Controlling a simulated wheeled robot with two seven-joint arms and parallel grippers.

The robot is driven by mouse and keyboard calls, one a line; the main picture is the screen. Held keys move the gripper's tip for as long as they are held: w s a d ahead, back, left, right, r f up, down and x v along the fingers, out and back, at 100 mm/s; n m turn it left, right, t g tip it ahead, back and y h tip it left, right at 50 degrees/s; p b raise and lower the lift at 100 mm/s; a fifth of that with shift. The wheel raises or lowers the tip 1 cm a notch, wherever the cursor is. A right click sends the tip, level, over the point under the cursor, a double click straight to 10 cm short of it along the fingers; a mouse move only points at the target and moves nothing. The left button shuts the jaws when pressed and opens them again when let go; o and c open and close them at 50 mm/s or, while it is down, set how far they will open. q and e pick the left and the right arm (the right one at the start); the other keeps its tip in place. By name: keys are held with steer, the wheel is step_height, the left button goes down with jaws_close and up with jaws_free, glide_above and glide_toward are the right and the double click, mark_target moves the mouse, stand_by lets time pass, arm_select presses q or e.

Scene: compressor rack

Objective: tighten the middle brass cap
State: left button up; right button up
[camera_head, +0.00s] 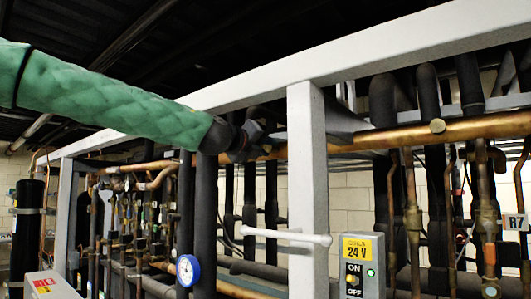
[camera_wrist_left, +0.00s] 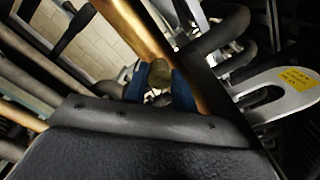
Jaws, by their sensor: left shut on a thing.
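My left gripper (camera_head: 262,138) is at the end of the green-sleeved arm, against the long copper pipe (camera_head: 375,136) behind the white upright. In the left wrist view, its two blue fingers (camera_wrist_left: 160,84) are shut on a brass cap (camera_wrist_left: 158,70) beside the copper pipe (camera_wrist_left: 133,27). In the head view this cap is hidden by the gripper and wrist. Another brass cap (camera_head: 437,126) sits free on the same pipe to the right. My right gripper is in neither view.
A white frame upright (camera_head: 307,180) and a sloping top beam (camera_head: 350,60) stand close to the gripper. Black insulated pipes (camera_head: 205,220) run below it. A white bar handle (camera_head: 286,236), a blue-rimmed gauge (camera_head: 188,270) and a 24 V switch box (camera_head: 361,265) are lower down.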

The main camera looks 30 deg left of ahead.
arm_select(q)
steer(key=shift+f+m, duration=0.2)
steer(key=shift+m, duration=0.2)
steer(key=o, duration=0.9)
steer(key=shift+c, duration=0.2)
steer(key=shift+o, duration=0.7)
steer(key=shift+r, duration=0.1)
